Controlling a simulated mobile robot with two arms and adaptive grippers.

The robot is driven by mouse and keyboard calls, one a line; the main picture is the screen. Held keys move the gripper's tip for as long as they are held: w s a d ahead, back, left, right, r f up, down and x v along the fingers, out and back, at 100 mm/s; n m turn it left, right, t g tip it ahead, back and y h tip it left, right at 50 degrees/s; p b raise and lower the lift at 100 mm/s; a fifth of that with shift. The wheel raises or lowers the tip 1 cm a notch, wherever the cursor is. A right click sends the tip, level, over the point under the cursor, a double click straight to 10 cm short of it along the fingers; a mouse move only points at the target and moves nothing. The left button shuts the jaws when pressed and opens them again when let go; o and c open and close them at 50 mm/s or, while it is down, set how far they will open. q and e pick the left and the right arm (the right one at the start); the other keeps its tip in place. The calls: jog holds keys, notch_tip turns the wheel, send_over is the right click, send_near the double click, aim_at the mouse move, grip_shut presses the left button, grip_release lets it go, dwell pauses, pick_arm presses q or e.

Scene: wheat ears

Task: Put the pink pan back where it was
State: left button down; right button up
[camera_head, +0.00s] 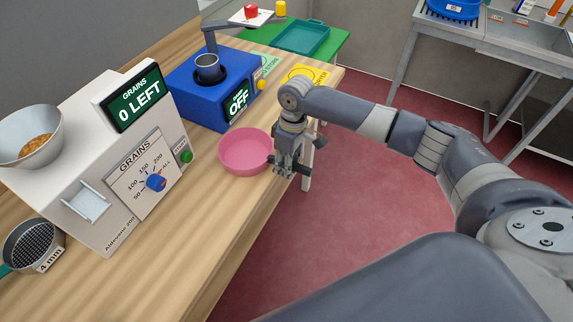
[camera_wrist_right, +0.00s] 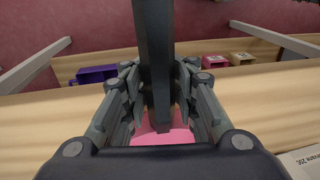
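The pink pan (camera_head: 245,152) sits upright on the wooden table at its right edge, in front of the blue machine. It looks empty. My right gripper (camera_head: 290,167) points down close beside the pan's right rim. Its fingers look spread apart, and I see nothing held in them. In the right wrist view the fingers (camera_wrist_right: 160,110) stand around a small patch of the pink pan (camera_wrist_right: 162,138), most of which is hidden by the gripper. I cannot tell whether they touch it. My left gripper is not in view.
The blue machine (camera_head: 190,95) reads OFF and has a metal cup on top. The white grain machine (camera_head: 105,205) reads 0 LEFT. A round sieve (camera_head: 32,245) lies at the left. Bare table (camera_head: 220,225) lies before the pan. A green tray (camera_head: 300,36) stands at the back.

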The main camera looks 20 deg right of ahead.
jog(key=shift+o, duration=0.7)
jog(key=shift+w+r, duration=0.1)
jog(key=shift+r, duration=0.45)
notch_tip(320, 180, up, 11)
jog(key=d+b, duration=0.1)
jog(key=b, duration=0.2)
jog(key=shift+w+d, duration=0.2)
jog(key=shift+d, duration=0.05)
